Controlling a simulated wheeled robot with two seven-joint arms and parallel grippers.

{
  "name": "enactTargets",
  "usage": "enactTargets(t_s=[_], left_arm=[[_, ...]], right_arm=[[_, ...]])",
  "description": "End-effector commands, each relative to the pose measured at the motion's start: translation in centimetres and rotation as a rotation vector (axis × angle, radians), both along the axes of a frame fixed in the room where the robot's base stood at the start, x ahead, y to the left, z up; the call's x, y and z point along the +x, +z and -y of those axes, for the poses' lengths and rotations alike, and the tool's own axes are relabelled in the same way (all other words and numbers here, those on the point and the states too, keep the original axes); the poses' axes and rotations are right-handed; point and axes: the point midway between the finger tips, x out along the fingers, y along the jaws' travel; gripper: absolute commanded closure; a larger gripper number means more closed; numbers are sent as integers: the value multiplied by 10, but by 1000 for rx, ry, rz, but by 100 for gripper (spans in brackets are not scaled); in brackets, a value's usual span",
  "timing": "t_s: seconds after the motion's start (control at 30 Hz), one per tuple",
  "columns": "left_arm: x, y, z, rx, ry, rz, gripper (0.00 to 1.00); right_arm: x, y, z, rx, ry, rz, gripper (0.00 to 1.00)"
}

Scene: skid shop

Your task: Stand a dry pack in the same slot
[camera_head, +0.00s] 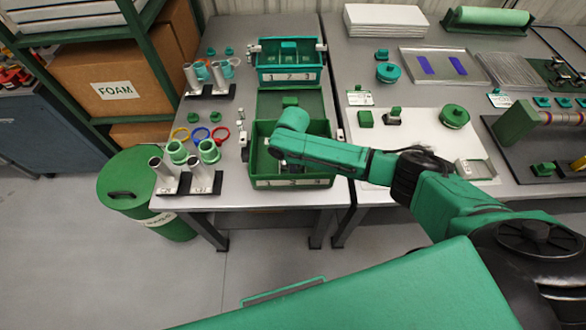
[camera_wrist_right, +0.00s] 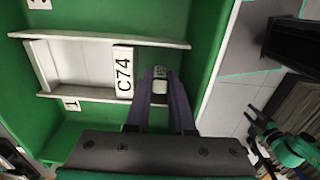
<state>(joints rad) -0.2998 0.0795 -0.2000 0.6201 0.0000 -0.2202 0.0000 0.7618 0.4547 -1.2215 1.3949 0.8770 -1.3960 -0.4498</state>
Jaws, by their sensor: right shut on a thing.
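A green crate (camera_head: 292,183) with numbered slots stands on the left bench, its front label partly readable. In the right wrist view its green wall (camera_wrist_right: 110,17) and pale dividers (camera_wrist_right: 110,38) show, with a white piece labelled C74 (camera_wrist_right: 123,72) between two dividers. My right gripper (camera_wrist_right: 168,98) is inside or just over the crate, shut on a small pale pack (camera_wrist_right: 160,86) with a dark-printed label. The pack is beside the C74 piece; I cannot tell whether it touches the slot floor.
A second numbered green bin (camera_head: 290,75) stands behind the crate. Metal tubes in dark stands (camera_head: 203,190) and coloured rings (camera_head: 200,134) are left of it. A white mat (camera_head: 415,125) with green parts lies right. A green drum (camera_head: 128,185) stands on the floor.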

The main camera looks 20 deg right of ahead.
Motion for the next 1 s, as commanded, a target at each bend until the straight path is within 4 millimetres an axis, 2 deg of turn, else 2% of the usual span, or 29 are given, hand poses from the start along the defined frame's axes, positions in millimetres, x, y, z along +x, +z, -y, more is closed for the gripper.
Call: enactTargets(t_s=[0.07,0.1,0.17,0.6,0.63,0.7,1.0], left_arm=[[0,0,0,0,0,0,50],[0,0,0,0,0,0,50],[0,0,0,0,0,0,50],[0,0,0,0,0,0,50],[0,0,0,0,0,0,50],[0,0,0,0,0,0,50],[0,3,0,0,0,0,50]], right_arm=[[0,0,0,0,0,0,100],[0,0,0,0,0,0,64],[0,0,0,0,-1,0,44],[-2,-1,0,0,0,-5,45],[-2,-1,0,1,0,-6,34],[-2,-2,0,0,1,-6,31],[-4,0,-1,1,2,-10,31]])
